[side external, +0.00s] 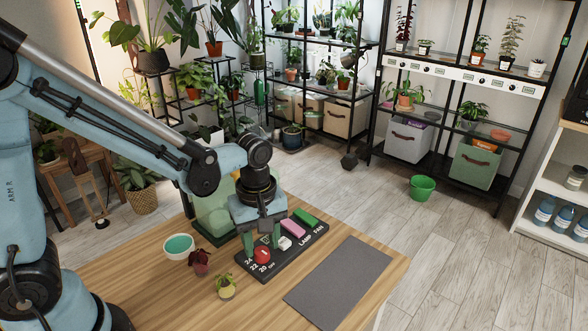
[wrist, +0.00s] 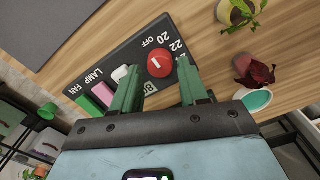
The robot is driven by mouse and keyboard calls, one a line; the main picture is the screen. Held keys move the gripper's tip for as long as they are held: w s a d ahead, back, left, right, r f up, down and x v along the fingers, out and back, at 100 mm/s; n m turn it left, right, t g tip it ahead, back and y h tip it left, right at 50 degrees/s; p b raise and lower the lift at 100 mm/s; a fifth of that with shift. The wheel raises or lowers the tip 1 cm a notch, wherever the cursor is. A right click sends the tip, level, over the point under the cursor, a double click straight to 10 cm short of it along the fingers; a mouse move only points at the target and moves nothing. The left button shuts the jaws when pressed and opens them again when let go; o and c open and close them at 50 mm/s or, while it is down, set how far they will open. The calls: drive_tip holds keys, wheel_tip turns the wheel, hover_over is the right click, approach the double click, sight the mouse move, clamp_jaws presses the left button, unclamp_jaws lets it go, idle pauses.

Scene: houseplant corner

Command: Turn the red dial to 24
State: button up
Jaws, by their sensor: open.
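A black control panel (side external: 308,243) lies on the wooden table. The round red dial (side external: 262,250) sits on it near the labels OFF, 20, 22 and 24. In the wrist view the dial (wrist: 159,66) bears a short white mark; I cannot tell for sure which label it points at. My gripper (side external: 262,244) points down over the panel with its green fingers apart. In the wrist view my gripper (wrist: 157,66) has one fingertip on each side of the dial, with a gap showing on both sides. Its height over the panel is hard to judge. Label 24 is partly hidden there.
The panel also has a white switch (side external: 284,243), a pink LAMP key (side external: 293,228) and a green FAN key (side external: 306,216). A teal-filled bowl (side external: 178,246), a dark red plant (side external: 200,259) and a small potted plant (side external: 226,288) stand left. A grey mat (side external: 340,283) lies right.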

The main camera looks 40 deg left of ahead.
drive_tip(key=shift+f, duration=0.85)
drive_tip(key=shift+c, duration=0.4)
drive_tip(key=c, duration=0.7)
